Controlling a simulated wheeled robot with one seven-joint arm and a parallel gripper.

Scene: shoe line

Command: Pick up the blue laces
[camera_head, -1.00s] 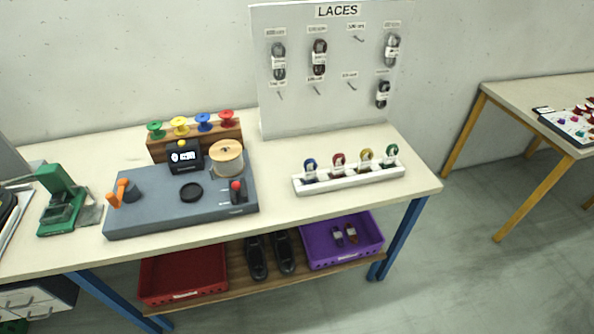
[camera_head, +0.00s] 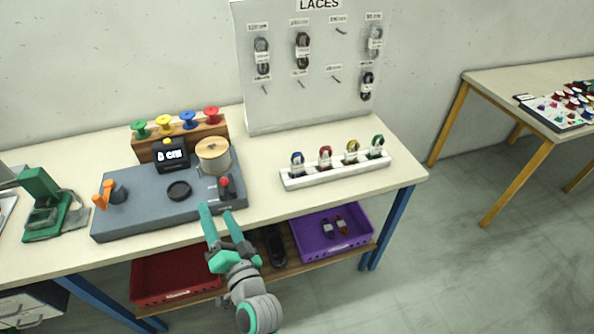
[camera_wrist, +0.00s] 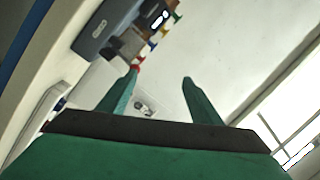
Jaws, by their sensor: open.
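The blue laces (camera_head: 297,163) stand upright in the leftmost slot of a white rack (camera_head: 336,173) on the workbench. Red laces (camera_head: 325,157), yellow laces (camera_head: 351,151) and green laces (camera_head: 376,146) stand beside them in the same rack. My gripper (camera_head: 219,209) is open and empty, in front of the bench edge near the grey winding machine. It is to the left of the blue laces and apart from them. In the wrist view my two green fingers (camera_wrist: 160,80) are spread with nothing between them, and the blue laces cannot be made out there.
The grey machine (camera_head: 140,216) with a spool and red-knobbed lever fills the bench left of the rack. A laces board (camera_head: 300,100) stands behind. Below are a red bin (camera_head: 175,276), black shoes and a purple bin (camera_head: 352,243). Bench surface around the rack is clear.

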